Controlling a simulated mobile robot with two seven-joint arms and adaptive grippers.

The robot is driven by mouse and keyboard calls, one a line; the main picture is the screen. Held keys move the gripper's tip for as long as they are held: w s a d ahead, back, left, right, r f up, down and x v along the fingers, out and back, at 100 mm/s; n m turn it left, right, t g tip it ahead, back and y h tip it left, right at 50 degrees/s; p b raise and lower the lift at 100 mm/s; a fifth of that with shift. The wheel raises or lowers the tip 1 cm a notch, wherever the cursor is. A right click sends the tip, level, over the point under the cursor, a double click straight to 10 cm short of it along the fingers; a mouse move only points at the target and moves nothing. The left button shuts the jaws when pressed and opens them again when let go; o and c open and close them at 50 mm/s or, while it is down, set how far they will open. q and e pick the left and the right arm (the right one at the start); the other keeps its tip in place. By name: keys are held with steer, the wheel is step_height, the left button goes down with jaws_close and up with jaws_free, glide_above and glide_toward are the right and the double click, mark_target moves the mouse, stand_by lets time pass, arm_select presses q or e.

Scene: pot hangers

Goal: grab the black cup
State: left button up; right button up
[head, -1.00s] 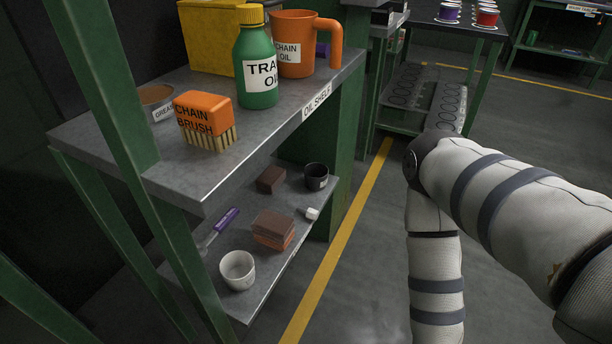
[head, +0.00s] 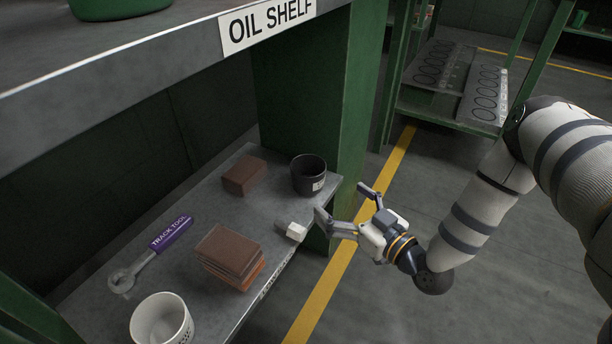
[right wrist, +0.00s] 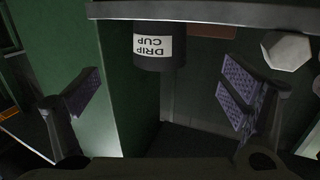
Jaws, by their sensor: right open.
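The black cup (head: 308,174) stands upright on the lower shelf, near its far right corner. In the right wrist view, which is upside down, the black cup (right wrist: 150,60) shows a white "DRIP CUP" label and lies between the finger directions, beyond the tips. My right gripper (head: 345,204) is open and empty, just outside the shelf's right edge, to the right of and nearer than the cup, not touching it. Its fingers (right wrist: 160,92) are spread wide in the wrist view. My left gripper is not in view.
The lower shelf (head: 205,205) also holds a brown block (head: 244,175), a stack of brown pads (head: 232,252), a small white-and-grey piece (head: 292,231), a purple-handled tool (head: 150,254) and a white cup (head: 161,322). A green post (head: 350,110) rises behind the black cup. The upper shelf (head: 190,40) overhangs at left.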

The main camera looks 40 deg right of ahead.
mark_target(299, 167)
steer(key=w+b, duration=0.1)
steer(key=w, duration=0.2)
steer(key=w+b, duration=0.1)
steer(key=w, duration=0.3)
steer(key=w+b, duration=0.2)
steer(key=w, duration=0.1)
steer(key=shift+w+f, duration=0.35)
steer(key=shift+f, duration=0.05)
steer(key=shift+w+r, duration=0.15)
steer(key=shift+w, duration=0.3)
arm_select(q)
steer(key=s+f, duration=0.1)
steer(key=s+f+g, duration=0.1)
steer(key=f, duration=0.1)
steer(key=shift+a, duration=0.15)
arm_select(e)
steer(key=c, duration=1.3)
